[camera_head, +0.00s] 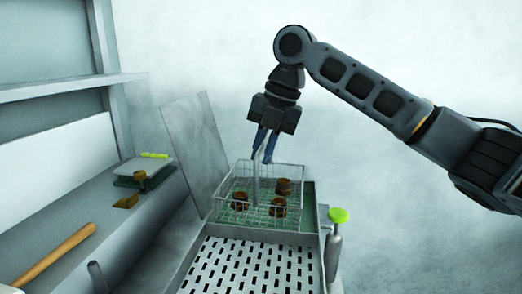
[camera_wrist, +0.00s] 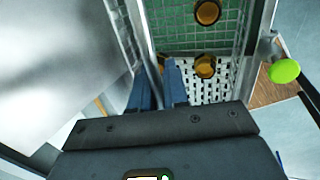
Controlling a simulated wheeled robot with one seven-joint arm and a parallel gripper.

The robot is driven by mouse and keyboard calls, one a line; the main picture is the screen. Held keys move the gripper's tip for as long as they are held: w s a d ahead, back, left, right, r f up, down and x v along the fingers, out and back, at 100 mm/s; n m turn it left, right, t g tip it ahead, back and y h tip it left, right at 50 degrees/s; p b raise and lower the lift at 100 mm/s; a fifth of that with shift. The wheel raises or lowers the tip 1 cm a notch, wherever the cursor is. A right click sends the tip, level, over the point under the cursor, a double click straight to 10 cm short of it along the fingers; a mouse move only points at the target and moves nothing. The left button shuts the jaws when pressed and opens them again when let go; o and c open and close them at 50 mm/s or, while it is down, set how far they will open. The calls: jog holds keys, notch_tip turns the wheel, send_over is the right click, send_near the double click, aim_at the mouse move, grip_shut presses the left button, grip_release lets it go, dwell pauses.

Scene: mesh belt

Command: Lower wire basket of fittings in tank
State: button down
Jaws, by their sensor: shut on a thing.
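The wire basket (camera_head: 290,172) is an open mesh box with several brown fittings (camera_head: 278,206) inside, and two show in the wrist view (camera_wrist: 205,66). It is over the tank (camera_head: 309,200), whose green inside shows through the mesh. I cannot tell how deep the basket sits in it. My gripper (camera_head: 264,158) is above the basket's left part, its blue fingers pointing down. It is shut on the basket's upright grey handle (camera_head: 256,188). In the wrist view the fingers (camera_wrist: 160,88) close around this handle, partly hiding it.
A perforated drain plate (camera_head: 250,265) lies in front of the tank. A grey panel (camera_head: 192,135) leans behind it at left. A green-knobbed valve (camera_head: 338,216) stands close on the right. The left bench holds a small device (camera_head: 145,172), a brass piece (camera_head: 125,201) and a wooden handle (camera_head: 55,256).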

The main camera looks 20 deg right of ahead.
jog(key=p, duration=0.2)
send_over(270, 187)
jog(key=shift+w+a+r, duration=0.1)
jog(key=shift+w+a, duration=0.2)
jog(key=shift+w, duration=0.05)
jog(key=shift+s+p, duration=0.1)
jog(key=shift+p, duration=0.35)
dwell(0.8)
dwell(0.3)
jog(key=shift+d+f+b, duration=0.1)
jog(key=shift+f+b, duration=2.85)
jog(key=shift+f, duration=4.2)
jog(key=shift+s+f+b, duration=0.15)
jog(key=shift+f+b, duration=0.35)
jog(key=shift+f, duration=0.45)
jog(key=c, duration=1.4)
grip_release()
jog(key=o, duration=0.4)
jog(key=shift+r, duration=0.25)
jog(key=shift+c, duration=0.2)
